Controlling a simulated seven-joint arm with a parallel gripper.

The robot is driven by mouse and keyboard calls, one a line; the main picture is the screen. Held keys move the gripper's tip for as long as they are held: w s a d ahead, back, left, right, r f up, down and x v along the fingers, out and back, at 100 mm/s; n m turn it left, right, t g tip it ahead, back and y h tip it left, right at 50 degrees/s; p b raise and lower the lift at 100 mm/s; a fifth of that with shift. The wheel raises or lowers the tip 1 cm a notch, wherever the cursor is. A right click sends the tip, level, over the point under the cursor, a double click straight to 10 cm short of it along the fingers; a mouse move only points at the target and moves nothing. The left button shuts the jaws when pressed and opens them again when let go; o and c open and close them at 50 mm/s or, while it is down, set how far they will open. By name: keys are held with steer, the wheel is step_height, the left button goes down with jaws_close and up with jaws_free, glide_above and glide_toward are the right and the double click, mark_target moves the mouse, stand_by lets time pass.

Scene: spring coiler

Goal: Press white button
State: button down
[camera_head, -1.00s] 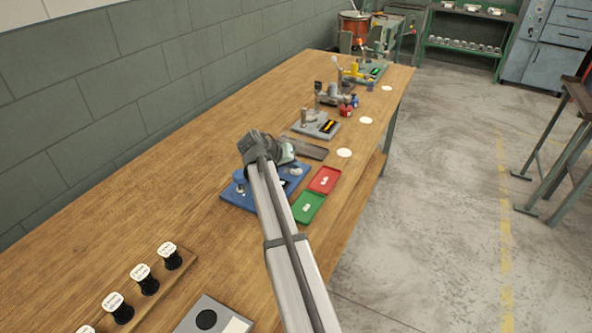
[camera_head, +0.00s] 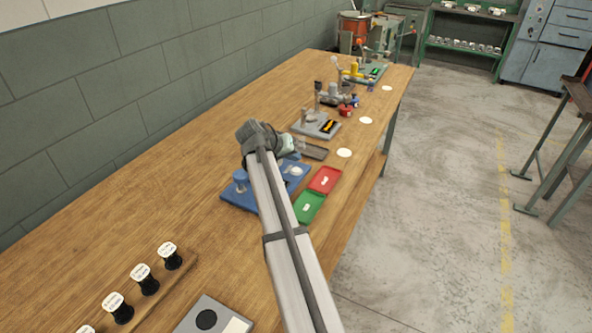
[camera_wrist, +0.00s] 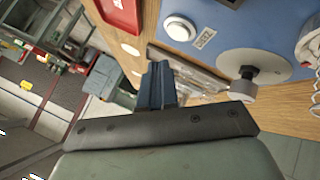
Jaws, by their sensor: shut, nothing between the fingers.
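The white button (camera_wrist: 179,28) is a round cap in a pale ring on the blue base (camera_wrist: 209,13) in the wrist view. A small label plate (camera_wrist: 204,38) lies beside it. In the head view, a small white round part, apparently the button (camera_head: 296,170), shows on the blue base (camera_head: 236,198). My gripper (camera_head: 288,144) is above the far edge of that base, apart from the button. In the wrist view, my dark blue fingers (camera_wrist: 158,84) are shut with nothing between them. My arm hides part of the base in the head view.
A grey disc with a dark knob (camera_wrist: 245,72) stands on the base beside the button. Red (camera_head: 325,180) and green (camera_head: 309,207) trays lie to its right. A grey fixture (camera_head: 318,126) stands farther along the bench. Black spools (camera_head: 146,281) stand near left.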

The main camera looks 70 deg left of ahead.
mark_target(294, 171)
steer(key=shift+r, duration=1.6)
